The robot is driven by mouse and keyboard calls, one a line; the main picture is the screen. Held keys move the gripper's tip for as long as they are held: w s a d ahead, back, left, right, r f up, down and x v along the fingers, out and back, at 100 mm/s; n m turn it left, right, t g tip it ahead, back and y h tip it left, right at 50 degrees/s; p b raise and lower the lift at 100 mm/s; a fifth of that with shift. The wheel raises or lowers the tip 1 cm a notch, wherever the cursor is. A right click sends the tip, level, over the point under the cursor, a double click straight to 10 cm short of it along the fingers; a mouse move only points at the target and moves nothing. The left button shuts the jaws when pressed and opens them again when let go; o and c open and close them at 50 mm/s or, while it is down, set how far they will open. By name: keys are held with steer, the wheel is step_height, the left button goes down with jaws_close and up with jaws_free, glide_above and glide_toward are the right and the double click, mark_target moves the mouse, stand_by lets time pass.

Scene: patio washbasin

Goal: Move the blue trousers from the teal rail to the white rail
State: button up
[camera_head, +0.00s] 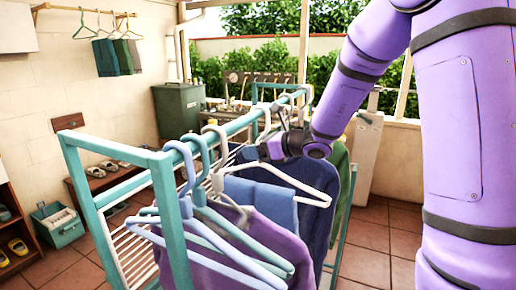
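The blue trousers (272,207) are light blue and hang folded over the bar of a pale hanger (312,193) in the middle of the head view. The hanger's hook (210,131) is up at the teal rail (222,127), a teal-framed rack that runs away from me. My gripper (246,154) reaches in from the right, just above the trousers and beside the hanger's upper part. Its fingertips are small and partly lost among the hangers, so I cannot tell whether it touches or grips the hanger. I cannot clearly make out the white rail.
Purple and dark blue garments (318,222) hang close before and behind the trousers, with several crowded hangers. White slats (128,250) run along the rack's left side. A wall rail (85,10) with hung trousers is at the back left. A green bin (180,108) stands behind.

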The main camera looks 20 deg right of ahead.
jaws_close()
steer(key=shift+r, duration=0.2)
steer(key=shift+r, duration=1.35)
steer(key=f+v, duration=0.1)
steer(key=v, duration=0.9)
steer(key=shift+s+d+f, duration=0.15)
steer(key=shift+f, duration=0.25)
